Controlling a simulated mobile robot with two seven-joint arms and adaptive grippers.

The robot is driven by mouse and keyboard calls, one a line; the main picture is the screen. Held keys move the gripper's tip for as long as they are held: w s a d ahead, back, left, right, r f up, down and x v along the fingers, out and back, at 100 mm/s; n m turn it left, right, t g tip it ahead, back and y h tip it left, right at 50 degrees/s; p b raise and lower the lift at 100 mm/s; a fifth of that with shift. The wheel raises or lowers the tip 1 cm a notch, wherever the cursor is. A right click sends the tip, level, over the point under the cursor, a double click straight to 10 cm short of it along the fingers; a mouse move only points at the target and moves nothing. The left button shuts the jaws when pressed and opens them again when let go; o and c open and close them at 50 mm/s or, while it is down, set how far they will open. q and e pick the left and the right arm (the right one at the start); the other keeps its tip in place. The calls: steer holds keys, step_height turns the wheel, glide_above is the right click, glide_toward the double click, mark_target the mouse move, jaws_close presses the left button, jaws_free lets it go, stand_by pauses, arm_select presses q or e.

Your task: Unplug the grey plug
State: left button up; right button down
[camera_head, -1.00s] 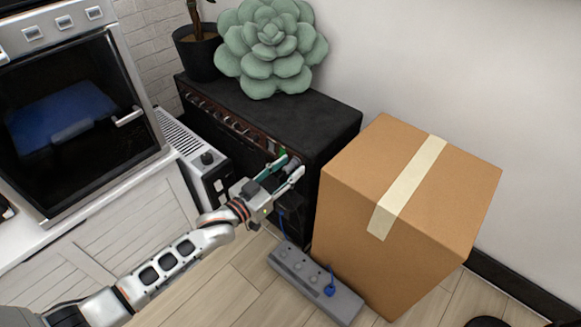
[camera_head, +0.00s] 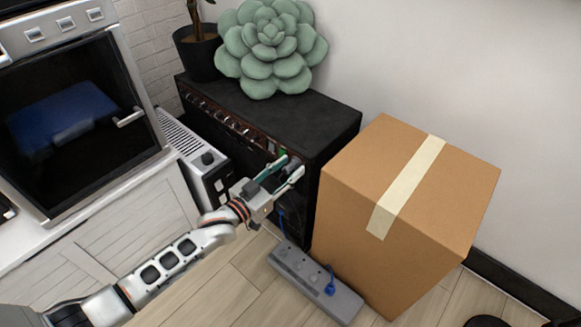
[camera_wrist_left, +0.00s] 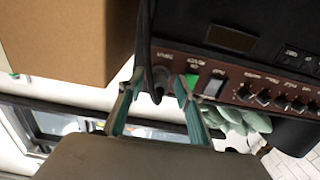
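The grey plug (camera_wrist_left: 158,79) sits at the socket end of the amplifier's reddish-brown control panel, with a dark cable (camera_wrist_left: 146,30) running from it in the left wrist view. My left gripper (camera_head: 291,163) is at the right end of the amplifier front in the head view. In the left wrist view its two fingers (camera_wrist_left: 159,90) are spread on either side of the plug, and gaps seem to show between them and it. In the head view the plug is mostly hidden by the fingers. My right gripper is not in view.
The black amplifier (camera_head: 290,105) carries a green succulent cushion (camera_head: 268,45) and a potted plant (camera_head: 198,55). A cardboard box (camera_head: 350,205) stands close to the right of my left gripper. A grey power strip (camera_head: 345,304) with a blue plug (camera_head: 330,287) lies on the floor.

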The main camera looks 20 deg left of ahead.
mark_target(285, 171)
arm_select(q)
steer(key=shift+r, duration=0.1)
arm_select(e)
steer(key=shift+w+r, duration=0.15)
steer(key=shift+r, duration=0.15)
arm_select(q)
jaws_close()
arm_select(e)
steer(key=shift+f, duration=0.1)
arm_select(q)
steer(key=shift+s, duration=0.15)
